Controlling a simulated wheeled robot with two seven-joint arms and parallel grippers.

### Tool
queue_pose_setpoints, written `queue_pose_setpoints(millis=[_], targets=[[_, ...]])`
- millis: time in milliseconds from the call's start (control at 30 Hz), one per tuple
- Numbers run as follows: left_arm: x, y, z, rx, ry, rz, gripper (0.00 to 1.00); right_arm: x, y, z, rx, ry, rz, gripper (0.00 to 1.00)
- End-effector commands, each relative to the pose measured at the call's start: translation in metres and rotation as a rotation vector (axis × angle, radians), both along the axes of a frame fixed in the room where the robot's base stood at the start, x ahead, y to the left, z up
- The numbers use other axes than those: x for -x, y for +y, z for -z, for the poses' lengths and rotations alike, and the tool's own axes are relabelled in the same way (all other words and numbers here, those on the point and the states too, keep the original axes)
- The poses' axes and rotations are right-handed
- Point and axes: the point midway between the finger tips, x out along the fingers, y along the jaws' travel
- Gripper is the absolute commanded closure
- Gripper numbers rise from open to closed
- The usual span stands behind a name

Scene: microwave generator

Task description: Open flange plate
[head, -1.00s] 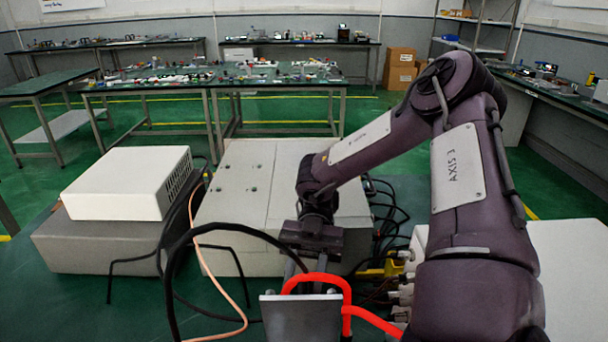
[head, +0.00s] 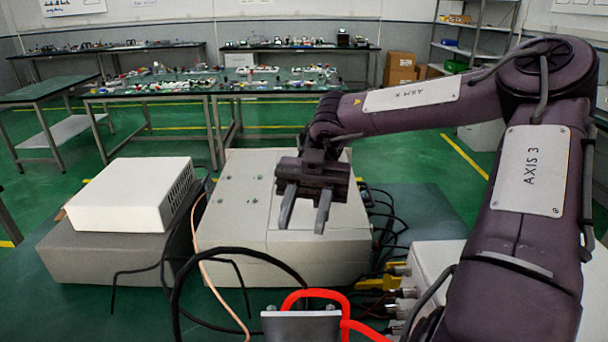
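A grey metal plate (head: 300,325), which looks like the flange plate, stands at the bottom middle of the head view. A red tube (head: 318,294) loops up behind it, and the plate's lower part is cut off by the picture edge. My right gripper (head: 304,220) is above and behind the plate, in front of the large light grey box (head: 240,205). Its two fingers point down and stand apart with nothing between them. It does not touch the plate. My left gripper is not in view.
A white box (head: 130,195) sits on a grey unit (head: 105,245) at the left. Black cables and a copper-coloured tube (head: 212,280) loop left of the plate. Connectors and a white box (head: 435,262) lie at the right.

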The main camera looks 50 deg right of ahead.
Motion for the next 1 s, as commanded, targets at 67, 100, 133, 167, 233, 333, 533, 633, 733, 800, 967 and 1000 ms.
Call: queue_pose_setpoints(millis=[67, 100, 133, 167, 233, 333, 533, 633, 733, 800, 967, 1000], targets=[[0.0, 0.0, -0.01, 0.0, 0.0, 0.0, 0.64, 0.0, 0.0, -0.018, -0.004, -0.005, 0.0, 0.67], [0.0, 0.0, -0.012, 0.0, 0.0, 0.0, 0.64, 0.0, 0.0, -0.023, -0.003, -0.004, 0.0, 0.67], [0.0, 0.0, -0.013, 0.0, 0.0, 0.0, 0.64, 0.0, 0.0, -0.026, -0.004, -0.005, 0.0, 0.67], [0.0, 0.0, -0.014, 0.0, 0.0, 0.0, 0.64, 0.0, 0.0, -0.029, -0.003, -0.003, 0.0, 0.67], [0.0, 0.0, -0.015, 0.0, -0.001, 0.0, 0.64, 0.0, 0.0, -0.033, -0.001, -0.003, 0.0, 0.67], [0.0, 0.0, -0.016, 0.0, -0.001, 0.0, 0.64, 0.0, 0.0, -0.036, -0.001, 0.0, 0.0, 0.67], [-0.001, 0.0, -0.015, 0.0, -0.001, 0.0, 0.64, 0.0, 0.0, -0.036, 0.0, 0.001, 0.0, 0.67], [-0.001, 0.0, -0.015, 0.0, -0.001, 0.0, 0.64, 0.0, 0.0, -0.036, 0.0, 0.001, 0.0, 0.67], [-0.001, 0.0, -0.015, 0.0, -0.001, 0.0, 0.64, 0.0, 0.0, -0.036, 0.0, 0.001, 0.0, 0.67], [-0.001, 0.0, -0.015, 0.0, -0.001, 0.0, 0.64, 0.0, 0.0, -0.036, 0.0, 0.001, 0.0, 0.67], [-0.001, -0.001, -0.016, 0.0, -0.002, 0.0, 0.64, 0.0, 0.0, -0.036, 0.0, 0.001, 0.0, 0.67], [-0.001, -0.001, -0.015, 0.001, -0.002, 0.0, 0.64, 0.0, 0.0, -0.036, 0.0, 0.001, 0.0, 0.67]])
